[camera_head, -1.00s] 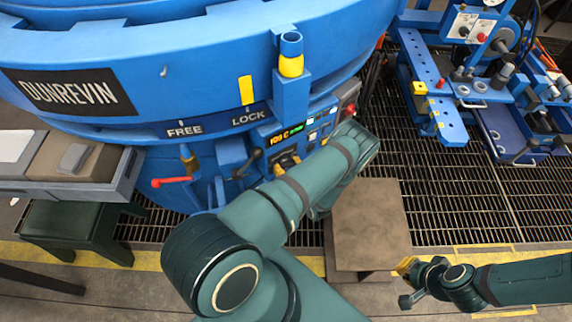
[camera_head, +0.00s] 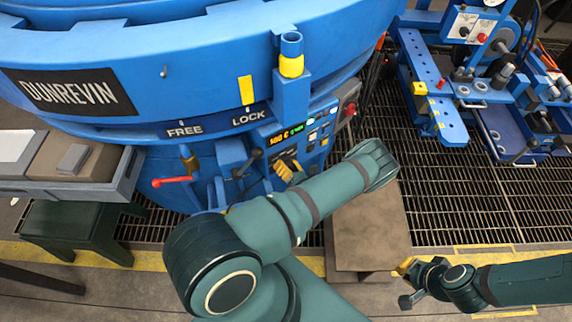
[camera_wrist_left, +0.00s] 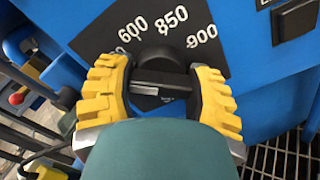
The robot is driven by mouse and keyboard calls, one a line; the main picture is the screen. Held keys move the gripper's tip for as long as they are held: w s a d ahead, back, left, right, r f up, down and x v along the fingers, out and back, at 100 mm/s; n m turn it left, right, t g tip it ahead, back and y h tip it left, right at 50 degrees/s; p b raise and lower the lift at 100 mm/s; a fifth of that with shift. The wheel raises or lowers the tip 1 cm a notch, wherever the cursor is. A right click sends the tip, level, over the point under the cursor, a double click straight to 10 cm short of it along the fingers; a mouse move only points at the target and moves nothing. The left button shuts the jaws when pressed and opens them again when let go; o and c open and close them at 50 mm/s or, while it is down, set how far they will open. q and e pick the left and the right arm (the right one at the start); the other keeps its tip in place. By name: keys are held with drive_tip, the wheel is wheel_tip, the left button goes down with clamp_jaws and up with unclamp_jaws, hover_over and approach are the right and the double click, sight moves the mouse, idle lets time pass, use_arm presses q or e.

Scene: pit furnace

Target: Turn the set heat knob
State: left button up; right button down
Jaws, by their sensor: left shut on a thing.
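The set heat knob (camera_wrist_left: 158,72) is a dark knob with a raised grip bar. My left gripper (camera_wrist_left: 161,82), with ridged yellow fingers, is shut on the knob, one finger on each side. In the head view my left gripper (camera_head: 287,167) is at the blue furnace's front panel, and the knob is largely hidden there. A small lit display (camera_head: 279,139) with orange digits sits just above it. My right gripper (camera_head: 407,281) is low at the right, away from the panel; its jaw opening is unclear.
The furnace's FREE/LOCK label (camera_head: 215,125) and a red-handled lever (camera_head: 172,182) are left of the panel controls. A red button (camera_head: 350,109) is at the right. A brown plate (camera_head: 365,230) lies below my left arm. Blue machinery (camera_head: 437,95) stands at the right.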

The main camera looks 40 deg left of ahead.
use_arm(q)
drive_tip(key=shift+m, duration=0.8)
drive_tip(key=shift+f, duration=0.1)
drive_tip(key=o, duration=1.2)
drive_tip(key=v, duration=1.2)
